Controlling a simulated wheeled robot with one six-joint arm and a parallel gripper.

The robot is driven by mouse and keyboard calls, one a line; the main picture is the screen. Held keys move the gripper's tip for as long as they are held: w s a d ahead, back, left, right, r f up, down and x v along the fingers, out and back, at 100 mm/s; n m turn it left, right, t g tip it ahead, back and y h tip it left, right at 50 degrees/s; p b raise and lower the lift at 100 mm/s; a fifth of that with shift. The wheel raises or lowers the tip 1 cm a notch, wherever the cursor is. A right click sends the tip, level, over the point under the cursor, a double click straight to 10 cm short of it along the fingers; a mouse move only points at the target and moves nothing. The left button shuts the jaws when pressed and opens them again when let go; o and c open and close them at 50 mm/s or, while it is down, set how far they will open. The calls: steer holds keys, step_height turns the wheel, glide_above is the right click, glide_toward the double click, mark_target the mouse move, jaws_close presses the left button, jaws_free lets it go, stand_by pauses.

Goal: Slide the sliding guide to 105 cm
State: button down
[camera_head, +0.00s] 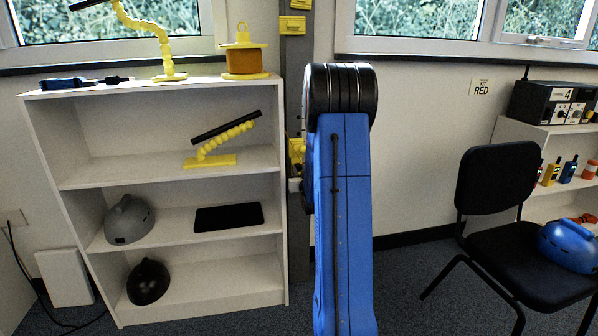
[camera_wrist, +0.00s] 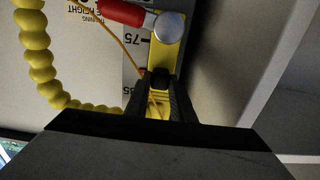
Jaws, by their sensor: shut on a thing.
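In the wrist view, my gripper (camera_wrist: 160,82) has its two dark fingers closed on a yellow piece (camera_wrist: 157,104), which I take to be the sliding guide. A yellow plate with a round metal knob (camera_wrist: 168,28) lies just beyond the fingertips. A white scale strip (camera_wrist: 131,60) beside it shows 75, and 85 nearer the gripper; the 105 mark is not visible. In the head view, a yellow part (camera_head: 297,147) shows on the grey upright rail (camera_head: 297,90), partly hidden by my blue arm. My gripper is hidden there.
In the wrist view, a red handle (camera_wrist: 120,12), a thin orange cord (camera_wrist: 118,41) and a yellow bead chain (camera_wrist: 38,62) are close by. In the head view, a white shelf (camera_head: 170,172) stands left of the rail and a black chair (camera_head: 497,180) right.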

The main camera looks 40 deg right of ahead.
step_height(320, 180, up, 25)
steer(key=shift+f, duration=0.1)
stand_by(0.3)
steer(key=c, duration=1.5)
jaws_free()
steer(key=shift+s, duration=0.1)
steer(key=v, duration=1.7)
steer(key=shift+s, duration=0.15)
